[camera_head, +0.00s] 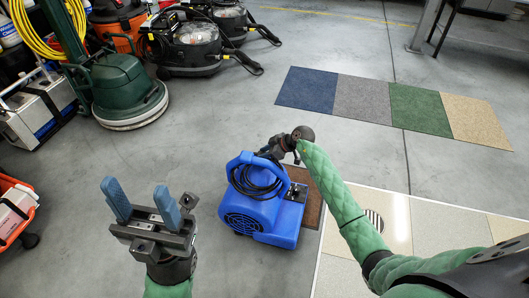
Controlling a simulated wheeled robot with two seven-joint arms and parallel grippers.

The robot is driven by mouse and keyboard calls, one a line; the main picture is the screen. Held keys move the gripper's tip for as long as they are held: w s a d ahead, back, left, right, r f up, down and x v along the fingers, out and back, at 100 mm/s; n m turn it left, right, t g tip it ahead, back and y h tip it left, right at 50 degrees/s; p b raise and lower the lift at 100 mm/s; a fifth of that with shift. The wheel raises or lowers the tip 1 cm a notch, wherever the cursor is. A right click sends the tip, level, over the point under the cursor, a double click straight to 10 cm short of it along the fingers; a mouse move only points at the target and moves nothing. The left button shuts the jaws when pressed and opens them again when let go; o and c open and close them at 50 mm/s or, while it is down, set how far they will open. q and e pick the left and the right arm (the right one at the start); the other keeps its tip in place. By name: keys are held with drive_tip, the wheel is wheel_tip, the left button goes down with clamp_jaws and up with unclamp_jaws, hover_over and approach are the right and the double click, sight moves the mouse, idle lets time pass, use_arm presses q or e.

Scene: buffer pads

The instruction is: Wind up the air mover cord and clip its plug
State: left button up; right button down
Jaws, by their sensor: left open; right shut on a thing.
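The blue air mover (275,222) stands upright on the floor near the middle, with its round grille at lower left and a handle on top. Its black cord (254,192) hangs in loops at the handle. My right gripper (273,151) is at the upper right of the handle, shut on what looks like part of the cord; its wrist hides most of the grip. I cannot make out the plug or its clip. My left gripper (139,196) is open and empty, blue fingers up, left of the air mover and apart from it.
A brown mat (308,182) lies behind the air mover, beside a pale tiled platform (396,207) at right. Carpet samples (361,97) lie further back. A green floor machine (127,88) and vacuums (190,50) stand at upper left, an orange bin (15,215) at left. The floor between is clear.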

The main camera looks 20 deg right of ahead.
drive_tip(key=shift+f, duration=0.2)
idle(0.5)
drive_tip(key=c, duration=0.9)
unclamp_jaws()
